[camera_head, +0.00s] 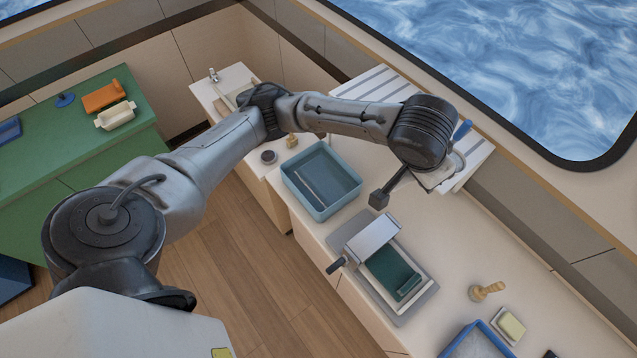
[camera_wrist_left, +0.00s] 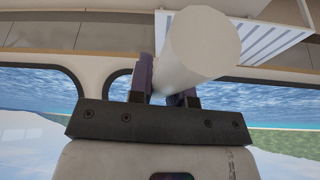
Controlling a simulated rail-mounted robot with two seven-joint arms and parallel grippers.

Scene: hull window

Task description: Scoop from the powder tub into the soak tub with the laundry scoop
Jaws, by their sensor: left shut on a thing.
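In the head view my left wrist hides most of this gripper (camera_head: 440,176), which is over the counter beside the striped board. A blue-rimmed tub (camera_head: 450,348) with pale blue grainy contents, apparently the powder tub, is cut off at the bottom edge. A teal tub (camera_head: 290,180), apparently the soak tub, stands at the counter's left end with a thin line across its inside. My right gripper is out of view.
A grey tray (camera_head: 424,299) holds a device with a crank and a dark green panel between the tubs. A wooden-handled item (camera_head: 486,291) and a soap dish (camera_head: 509,325) lie near the powder tub. The striped board (camera_head: 372,84) lies by the window. Some counter is clear between.

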